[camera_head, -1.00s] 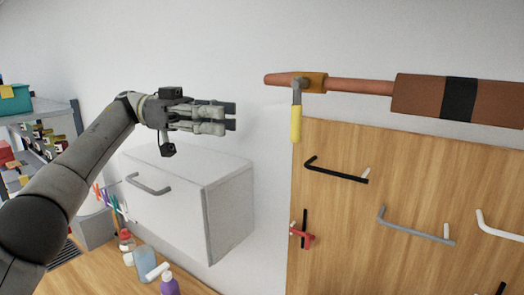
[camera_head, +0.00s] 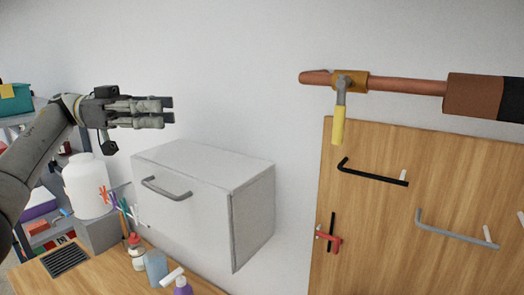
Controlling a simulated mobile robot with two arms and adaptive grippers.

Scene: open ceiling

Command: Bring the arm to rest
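My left arm comes in from the left, and my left gripper (camera_head: 168,111) hangs in the air in front of the white wall. It is above and to the left of the grey wall cabinet (camera_head: 185,205), apart from it. Its fingers point right and lie close to each other. I see nothing held between them, but from this side I cannot tell whether a gap is left. My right arm and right gripper are not in view.
A wooden tool board (camera_head: 400,230) with hex keys fills the right. A copper pipe with a yellow-handled valve (camera_head: 338,125) runs above it. A white jar (camera_head: 85,187), bottles (camera_head: 156,267) and a shelf (camera_head: 45,190) stand lower left. The wall around the gripper is clear.

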